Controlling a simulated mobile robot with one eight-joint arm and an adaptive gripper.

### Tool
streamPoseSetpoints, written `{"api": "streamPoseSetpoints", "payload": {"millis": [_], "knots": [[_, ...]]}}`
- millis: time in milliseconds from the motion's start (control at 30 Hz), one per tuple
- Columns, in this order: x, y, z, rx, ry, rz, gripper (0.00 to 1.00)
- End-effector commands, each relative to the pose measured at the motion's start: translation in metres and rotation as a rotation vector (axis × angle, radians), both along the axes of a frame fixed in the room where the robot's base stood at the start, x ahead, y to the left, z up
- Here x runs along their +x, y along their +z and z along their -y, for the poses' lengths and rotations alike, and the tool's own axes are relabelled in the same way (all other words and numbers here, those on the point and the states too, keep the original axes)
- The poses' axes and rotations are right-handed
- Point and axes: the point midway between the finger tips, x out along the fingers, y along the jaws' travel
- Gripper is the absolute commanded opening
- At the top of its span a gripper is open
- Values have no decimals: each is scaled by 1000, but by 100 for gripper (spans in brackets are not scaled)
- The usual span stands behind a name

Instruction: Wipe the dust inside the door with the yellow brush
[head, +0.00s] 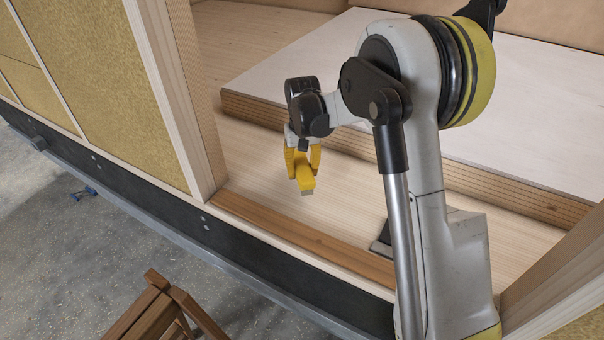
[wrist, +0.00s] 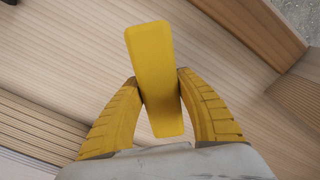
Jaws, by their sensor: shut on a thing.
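The yellow brush (head: 305,176) is held in my gripper (head: 302,163) above the light wooden floor just inside the door opening. Its pale bristle end points down in the head view. In the wrist view the brush (wrist: 155,70) shows as a yellow block between the two yellow fingers of my gripper (wrist: 160,90), which press on its sides. The wooden floor inside the door (head: 335,215) lies beneath, and I cannot make out dust on it. A brown wooden threshold (head: 290,235) runs along the opening. Whether the bristles touch the floor is unclear.
A raised pale platform (head: 310,75) stands behind the floor strip. A wooden door post (head: 185,90) rises left of my gripper. A dark object (head: 381,246) sits on the floor, partly hidden by my arm. A brown wooden stool or chair (head: 150,315) stands outside.

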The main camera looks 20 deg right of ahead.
Motion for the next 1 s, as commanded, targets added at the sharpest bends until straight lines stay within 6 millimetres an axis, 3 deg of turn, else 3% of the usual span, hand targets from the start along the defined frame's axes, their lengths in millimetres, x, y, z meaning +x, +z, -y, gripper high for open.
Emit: {"api": "streamPoseSetpoints", "payload": {"millis": [300, 867, 1000], "knots": [[-1, 28, 1, 0, 0, 0, 1], [-1, 28, 1, 0, -1, 0, 1], [8, 33, 6, 0, -85, 0, 1]]}}
